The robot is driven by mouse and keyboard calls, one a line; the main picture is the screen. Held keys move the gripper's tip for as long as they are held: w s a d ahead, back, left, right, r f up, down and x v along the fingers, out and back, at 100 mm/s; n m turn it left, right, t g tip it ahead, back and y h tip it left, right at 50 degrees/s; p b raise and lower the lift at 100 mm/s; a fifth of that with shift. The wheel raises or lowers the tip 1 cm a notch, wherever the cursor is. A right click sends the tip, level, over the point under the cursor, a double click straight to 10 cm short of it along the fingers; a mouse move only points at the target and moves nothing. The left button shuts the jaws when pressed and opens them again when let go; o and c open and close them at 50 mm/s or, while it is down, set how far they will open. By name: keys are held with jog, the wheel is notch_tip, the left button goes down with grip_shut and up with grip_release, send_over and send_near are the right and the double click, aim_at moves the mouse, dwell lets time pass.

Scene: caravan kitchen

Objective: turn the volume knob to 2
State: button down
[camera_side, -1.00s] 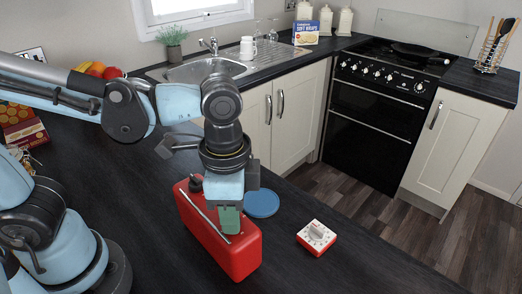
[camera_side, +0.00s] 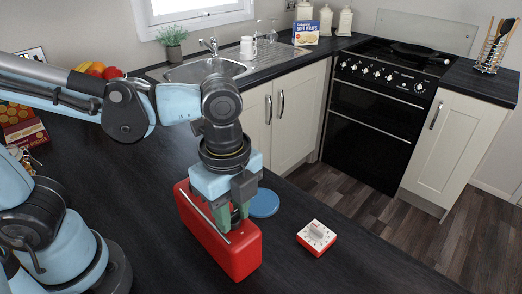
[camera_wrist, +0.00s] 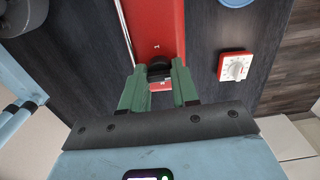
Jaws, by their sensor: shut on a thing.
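A red radio (camera_side: 232,250) with a silver bar (camera_side: 200,212) along its top stands on the dark worktop; the radio also shows in the wrist view (camera_wrist: 155,30). My gripper (camera_side: 234,215) points down over its top. In the wrist view the green fingertips (camera_wrist: 159,73) are shut on a black knob (camera_wrist: 158,66) on the radio's top. The knob is partly hidden by the fingers. Pale marks show beside it, but I cannot read a number or the pointer's setting. In the side view the knob is hidden by the gripper.
A red and white kitchen timer (camera_side: 316,237) stands to the right of the radio; its dial is a separate one. A round blue object (camera_side: 264,204) lies close behind the gripper.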

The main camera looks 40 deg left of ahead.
jog(key=shift+m, duration=0.3)
jog(key=c, duration=0.8)
grip_release()
jog(key=shift+r, duration=0.1)
notch_tip(320, 180, up, 12)
jog(key=shift+f, duration=0.1)
